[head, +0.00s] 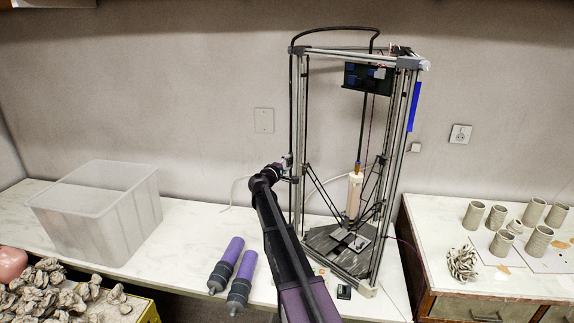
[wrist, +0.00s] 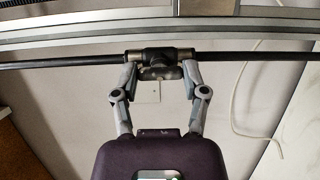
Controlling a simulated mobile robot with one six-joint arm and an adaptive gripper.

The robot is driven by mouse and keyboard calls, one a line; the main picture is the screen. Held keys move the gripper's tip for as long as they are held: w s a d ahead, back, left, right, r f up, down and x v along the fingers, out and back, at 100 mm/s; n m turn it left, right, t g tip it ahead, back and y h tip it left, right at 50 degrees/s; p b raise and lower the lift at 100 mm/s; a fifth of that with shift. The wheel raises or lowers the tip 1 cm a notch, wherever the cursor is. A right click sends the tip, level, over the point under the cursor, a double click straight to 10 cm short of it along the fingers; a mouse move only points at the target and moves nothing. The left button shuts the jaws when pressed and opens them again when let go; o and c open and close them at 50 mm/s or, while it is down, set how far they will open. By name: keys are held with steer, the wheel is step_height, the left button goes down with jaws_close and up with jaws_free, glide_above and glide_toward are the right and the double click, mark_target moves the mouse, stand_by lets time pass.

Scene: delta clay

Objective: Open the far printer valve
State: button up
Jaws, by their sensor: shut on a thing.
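The delta clay printer (head: 409,120) stands on the white table, a tall frame of metal posts with a white clay tube inside. A black hose runs along its left post. In the wrist view the hose crosses the picture, with a dark valve (wrist: 157,54) between two metal fittings. My gripper (wrist: 161,72) has one finger on each side of the valve's grey handle (wrist: 160,73) and is shut on it. In the head view my gripper (head: 287,163) is at the printer's left post, and the valve is too small to make out clearly.
A clear plastic bin (head: 95,210) stands on the left. Two purple-and-grey cylinders (head: 233,267) lie on the table left of my arm. A right-hand table (head: 450,275) carries several clay cups (head: 502,243). A pale cable (wrist: 238,100) hangs by the wall.

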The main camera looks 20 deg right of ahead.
steer(key=shift+s+d, duration=0.1)
steer(key=shift+s, duration=0.05)
steer(key=o, duration=1.1)
steer(key=shift+o, duration=0.3)
steer(key=v, duration=1.2)
steer(key=shift+c, duration=0.2)
